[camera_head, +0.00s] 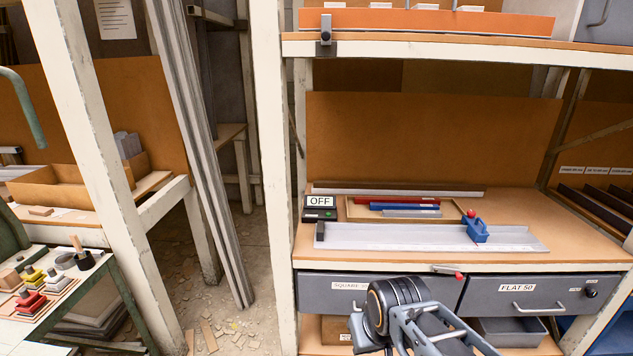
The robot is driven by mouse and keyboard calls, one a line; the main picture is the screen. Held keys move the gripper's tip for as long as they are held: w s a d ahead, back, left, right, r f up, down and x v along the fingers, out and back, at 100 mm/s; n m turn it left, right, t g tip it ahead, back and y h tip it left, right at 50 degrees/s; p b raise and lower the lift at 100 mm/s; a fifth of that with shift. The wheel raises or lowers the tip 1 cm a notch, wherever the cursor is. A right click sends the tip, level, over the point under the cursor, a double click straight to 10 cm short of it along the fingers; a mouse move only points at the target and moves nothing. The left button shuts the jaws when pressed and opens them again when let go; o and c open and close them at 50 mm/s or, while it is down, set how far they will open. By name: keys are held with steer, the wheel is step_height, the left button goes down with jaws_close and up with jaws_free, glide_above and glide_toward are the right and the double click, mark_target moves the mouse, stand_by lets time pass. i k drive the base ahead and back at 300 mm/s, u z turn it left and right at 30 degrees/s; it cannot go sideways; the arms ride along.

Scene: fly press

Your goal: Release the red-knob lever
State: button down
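A small lever with a red knob (459,276) sits at the front edge of the bench, beside a metal latch plate (445,268) just above the gap between two grey drawers. A second red knob tops a blue block (475,230) on the right part of a long metal plate (400,237). A black joint and grey links of my arm rise from the bottom of the picture, in front of the left drawer and below the lever. My gripper's fingers do not show, so I cannot see what they hold.
A grey drawer marked "FLAT 50" (530,296) is at right; the left drawer (335,294) is partly behind my arm. A box reading "OFF" (320,203) and a tray with red and blue bars stand on the bench. White posts (272,130) flank the bench at left.

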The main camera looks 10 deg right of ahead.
mark_target(441, 270)
steer(key=u, duration=0.05)
steer(key=k, duration=0.6)
steer(key=z, duration=0.05)
steer(key=i, duration=1.3)
steer(key=z, duration=0.75)
